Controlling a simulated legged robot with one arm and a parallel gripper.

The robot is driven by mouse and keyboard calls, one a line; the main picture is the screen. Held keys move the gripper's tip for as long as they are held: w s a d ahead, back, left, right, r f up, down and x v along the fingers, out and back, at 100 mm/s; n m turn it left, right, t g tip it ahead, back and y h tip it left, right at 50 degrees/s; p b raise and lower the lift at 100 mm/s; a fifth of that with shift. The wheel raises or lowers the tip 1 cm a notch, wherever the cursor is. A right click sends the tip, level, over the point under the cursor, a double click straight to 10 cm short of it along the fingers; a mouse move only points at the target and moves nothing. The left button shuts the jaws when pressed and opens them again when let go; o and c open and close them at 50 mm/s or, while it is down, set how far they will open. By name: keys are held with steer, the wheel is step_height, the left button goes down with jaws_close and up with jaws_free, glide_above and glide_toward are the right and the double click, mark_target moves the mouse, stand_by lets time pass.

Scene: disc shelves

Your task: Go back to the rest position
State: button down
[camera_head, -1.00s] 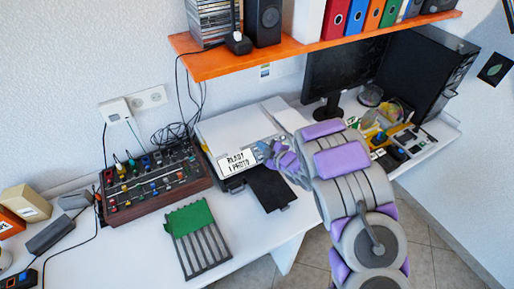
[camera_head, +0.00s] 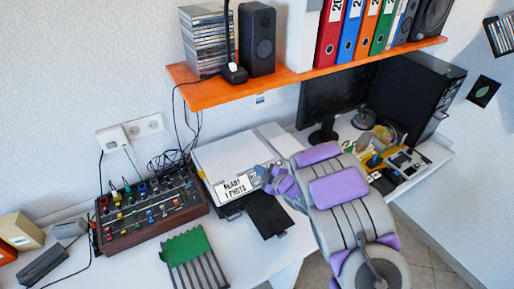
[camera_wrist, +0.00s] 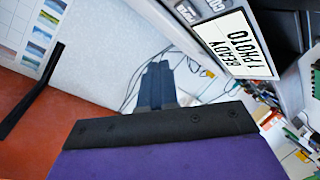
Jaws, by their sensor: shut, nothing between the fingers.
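My gripper (camera_wrist: 158,72) shows in the wrist view as two dark fingers lying together, shut and empty. In the head view my gripper (camera_head: 264,176) is small and partly hidden by my grey and purple arm. It appears in front of the white printer (camera_head: 225,157), close to the right of its "READY 1 PHOTO" display (camera_head: 234,188). The display (camera_wrist: 236,47) also shows at the upper right of the wrist view. I cannot tell the exact gap to the printer.
An orange shelf (camera_head: 300,76) with binders and a speaker (camera_head: 257,40) hangs above the desk. A mixer (camera_head: 150,210) stands left of the printer. A monitor (camera_head: 335,98) and black computer case (camera_head: 415,92) stand right. A green-and-grey rack (camera_head: 190,250) lies in front.

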steer(key=w+d+r+m+h, duration=0.25)
steer(key=d+r+h, duration=0.25)
steer(key=d, duration=0.4)
steer(key=s+d+r+m+g+h, duration=0.2)
steer(key=s+d+r+m+h, duration=0.2)
steer(key=s+d, duration=0.3)
steer(key=s+d+r+m+g+h, duration=0.1)
steer(key=s+d+r+m+h, duration=0.2)
steer(key=s+d+r+m, duration=0.25)
steer(key=s+a+r+m+g+y, duration=0.1)
steer(key=s+r+m+g, duration=0.1)
steer(key=s, duration=1.7)
steer(key=s+a+r+m+g+y, duration=0.1)
steer(key=s+m+g, duration=0.3)
steer(key=s, duration=1.5)
steer(key=a+r+g, duration=0.1)
steer(key=g, duration=0.2)
steer(key=shift+s+a+r+m+g, duration=0.15)
steer(key=shift+s+a+m+g, duration=0.05)
steer(key=shift+a+m+g, duration=0.1)
steer(key=shift+w, duration=0.15)
